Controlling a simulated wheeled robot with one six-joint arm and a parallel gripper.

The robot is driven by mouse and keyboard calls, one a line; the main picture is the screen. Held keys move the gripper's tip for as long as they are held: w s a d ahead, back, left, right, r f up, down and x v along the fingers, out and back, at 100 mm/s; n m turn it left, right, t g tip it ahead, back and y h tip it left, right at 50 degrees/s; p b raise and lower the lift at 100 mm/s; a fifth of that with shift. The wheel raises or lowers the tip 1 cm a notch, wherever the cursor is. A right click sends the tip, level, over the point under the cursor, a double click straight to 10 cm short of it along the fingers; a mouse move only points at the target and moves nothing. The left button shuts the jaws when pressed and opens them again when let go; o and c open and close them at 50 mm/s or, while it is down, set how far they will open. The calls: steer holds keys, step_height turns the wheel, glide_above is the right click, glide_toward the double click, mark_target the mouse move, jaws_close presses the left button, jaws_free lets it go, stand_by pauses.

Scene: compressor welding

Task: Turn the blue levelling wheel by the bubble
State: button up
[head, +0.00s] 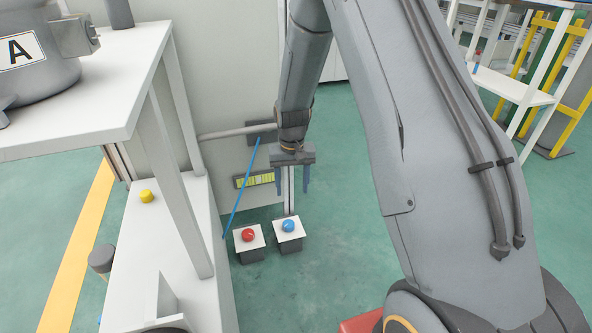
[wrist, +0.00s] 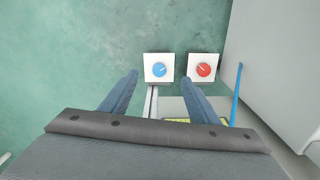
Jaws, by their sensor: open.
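The blue levelling wheel (head: 288,226) is a small round knob on a white-topped block at the foot of the grey cabinet. In the wrist view the blue wheel (wrist: 159,69) shows beyond the fingertips, between their lines. My gripper (head: 292,188) points down, open and empty, and appears above the blue wheel without touching it. Its two blue-grey fingers (wrist: 161,82) spread apart in the wrist view. The yellow-green bubble level (head: 261,179) is on the cabinet side, partly hidden by a finger in the wrist view.
A red wheel (head: 248,235) on a like block stands just left of the blue one, and right of it in the wrist view. A thin blue rod (head: 240,190) slants beside the cabinet. A white bench (head: 150,240) stands left. Green floor lies open around the blocks.

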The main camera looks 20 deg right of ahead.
steer(key=s+r+p, duration=0.3)
steer(key=r, duration=0.4)
steer(key=shift+s, duration=0.3)
steer(key=shift+f, duration=0.1)
